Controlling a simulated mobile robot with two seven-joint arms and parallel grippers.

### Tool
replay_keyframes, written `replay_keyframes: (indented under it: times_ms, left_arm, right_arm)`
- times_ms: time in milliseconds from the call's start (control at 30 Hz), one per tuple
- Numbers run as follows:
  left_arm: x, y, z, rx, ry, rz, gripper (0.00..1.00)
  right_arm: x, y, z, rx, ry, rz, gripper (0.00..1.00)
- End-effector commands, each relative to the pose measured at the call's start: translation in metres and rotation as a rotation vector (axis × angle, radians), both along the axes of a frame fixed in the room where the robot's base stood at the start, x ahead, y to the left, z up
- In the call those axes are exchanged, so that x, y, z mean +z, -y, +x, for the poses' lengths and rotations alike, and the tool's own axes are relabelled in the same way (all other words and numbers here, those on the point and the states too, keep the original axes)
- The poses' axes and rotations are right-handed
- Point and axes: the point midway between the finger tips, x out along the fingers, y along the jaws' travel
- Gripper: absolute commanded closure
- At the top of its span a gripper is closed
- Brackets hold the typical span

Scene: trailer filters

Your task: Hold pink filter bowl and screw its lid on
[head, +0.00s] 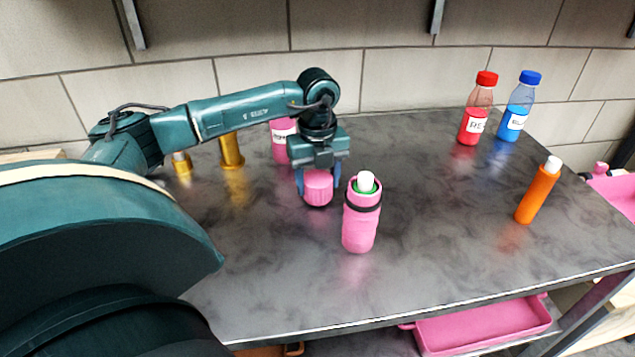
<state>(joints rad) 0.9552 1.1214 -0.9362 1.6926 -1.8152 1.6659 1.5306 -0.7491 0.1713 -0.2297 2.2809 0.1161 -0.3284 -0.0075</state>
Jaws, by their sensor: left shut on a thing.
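The pink filter bowl (359,232) stands upright on the dark table. It has a dark ring near its top, and a white piece with a green ring shows at its open mouth. My left gripper (319,180) points down and is shut on a pink ribbed lid (318,189). The lid is to the left of the bowl's top and a little behind it, apart from the bowl. I cannot tell whether the lid touches the table. My right gripper is not in view.
A pink labelled bottle (281,137) stands behind my left gripper, with gold cylinders (232,152) further left. A red bottle (475,113), a blue bottle (516,111) and an orange cylinder (537,192) stand at right. The table (440,245) is clear right of the bowl. A pink tray (480,328) sits below.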

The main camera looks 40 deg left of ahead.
Motion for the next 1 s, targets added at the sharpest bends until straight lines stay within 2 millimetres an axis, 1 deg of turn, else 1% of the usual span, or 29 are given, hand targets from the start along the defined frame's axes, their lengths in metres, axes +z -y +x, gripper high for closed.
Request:
replay_keyframes:
  times_ms: [33,133,300,433,600,867,900,1000]
  left_arm:
    - [0.01,0.0,0.001,0.0,0.003,-0.001,0.66]
    - [0.03,0.0,0.001,0.001,0.005,-0.001,0.66]
    - [0.065,0.0,0.001,0.0,0.004,-0.001,0.66]
    - [0.083,0.0,0.001,0.001,0.003,-0.001,0.66]
    - [0.092,0.0,0.0,0.001,0.001,0.0,0.66]
    - [0.092,0.0,0.0,0.0,0.0,0.0,0.66]
    - [0.092,0.0,0.0,0.0,0.0,0.0,0.66]
    - [0.092,0.0,0.0,-0.001,0.0,0.0,0.66]
  right_arm:
    - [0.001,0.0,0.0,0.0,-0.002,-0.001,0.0]
    - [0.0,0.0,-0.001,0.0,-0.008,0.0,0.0]
    - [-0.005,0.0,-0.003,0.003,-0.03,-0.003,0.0]
    - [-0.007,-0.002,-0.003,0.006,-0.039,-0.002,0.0]
    - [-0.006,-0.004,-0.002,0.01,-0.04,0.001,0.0]
    - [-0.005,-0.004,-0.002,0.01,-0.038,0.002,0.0]
    - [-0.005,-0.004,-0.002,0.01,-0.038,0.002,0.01]
    - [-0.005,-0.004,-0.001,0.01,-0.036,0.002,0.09]
